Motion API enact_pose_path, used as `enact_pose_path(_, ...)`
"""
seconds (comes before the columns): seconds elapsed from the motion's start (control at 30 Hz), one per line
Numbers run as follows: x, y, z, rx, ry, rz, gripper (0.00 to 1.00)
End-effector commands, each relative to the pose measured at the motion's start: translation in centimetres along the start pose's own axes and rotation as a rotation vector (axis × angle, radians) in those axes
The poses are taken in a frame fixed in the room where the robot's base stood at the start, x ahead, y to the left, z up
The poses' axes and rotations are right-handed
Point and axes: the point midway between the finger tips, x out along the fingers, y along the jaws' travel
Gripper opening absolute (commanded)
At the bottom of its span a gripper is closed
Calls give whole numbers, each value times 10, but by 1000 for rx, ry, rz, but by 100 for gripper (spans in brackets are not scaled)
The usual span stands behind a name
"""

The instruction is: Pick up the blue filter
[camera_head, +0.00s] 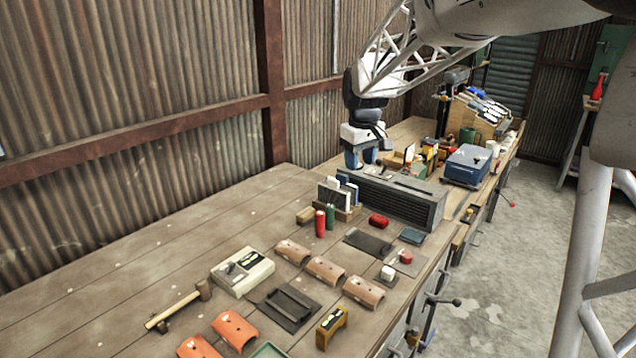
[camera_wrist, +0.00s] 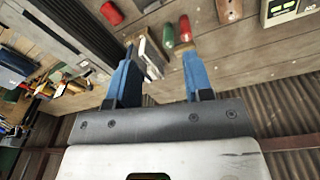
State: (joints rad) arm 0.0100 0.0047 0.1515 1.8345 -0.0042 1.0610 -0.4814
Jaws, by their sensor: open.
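A small wooden rack (camera_head: 347,214) on the bench holds several thin upright panels, white and blue. A blue panel (camera_head: 350,187), which looks like the blue filter, stands at the rack's far side. My gripper (camera_head: 361,163) is above and beyond the rack, its blue fingers pointing down, apart and empty. In the wrist view, my gripper (camera_wrist: 160,62) has its fingers spread, with bench boards seen between them. A white panel (camera_wrist: 143,46) shows beside the left fingertip. That finger hides part of the rack, and I cannot clearly tell the blue panel there.
A dark vented box (camera_head: 395,205) stands right beside the rack. The bench's left part is clear.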

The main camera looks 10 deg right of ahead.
Motion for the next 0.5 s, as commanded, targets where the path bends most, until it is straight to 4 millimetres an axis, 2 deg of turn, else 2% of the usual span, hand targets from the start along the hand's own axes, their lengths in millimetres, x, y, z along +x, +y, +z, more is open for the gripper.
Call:
enact_pose_path(0.1, 12, 15, -28, -35, -10, -6, 47)
enact_pose_path(0.5, 58, 60, -114, -158, -39, -27, 47)
